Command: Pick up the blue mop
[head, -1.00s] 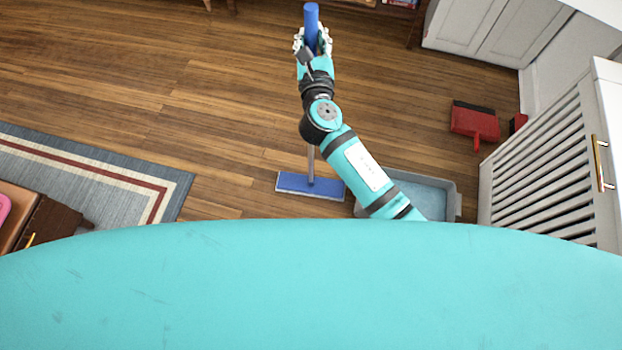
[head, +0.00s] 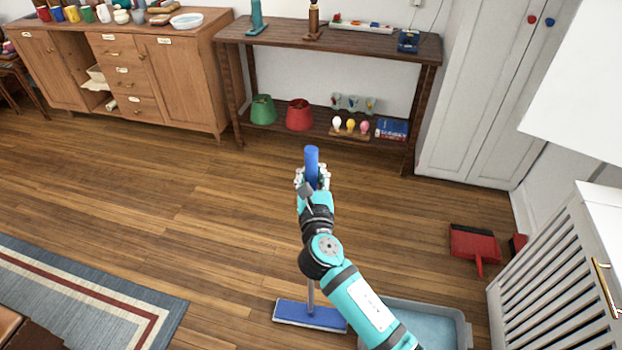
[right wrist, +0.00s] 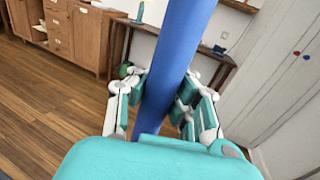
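The blue mop stands upright in the head view. Its blue handle (head: 312,160) rises through my right gripper (head: 313,178), and its flat blue head (head: 311,315) is down at the floor. I cannot tell whether the head touches the floor. Part of the pole is hidden behind my right arm. In the right wrist view the blue handle (right wrist: 172,70) runs between the fingers of my right gripper (right wrist: 162,98), with pads against it on both sides, so it looks shut on the handle. My left gripper is not in view.
A grey tub (head: 440,325) sits right of the mop head, partly behind my arm. A red dustpan (head: 474,243) lies by the white slatted cabinet (head: 555,285). A wooden shelf table (head: 330,35) stands behind. Floor to the left is clear up to the striped rug (head: 80,295).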

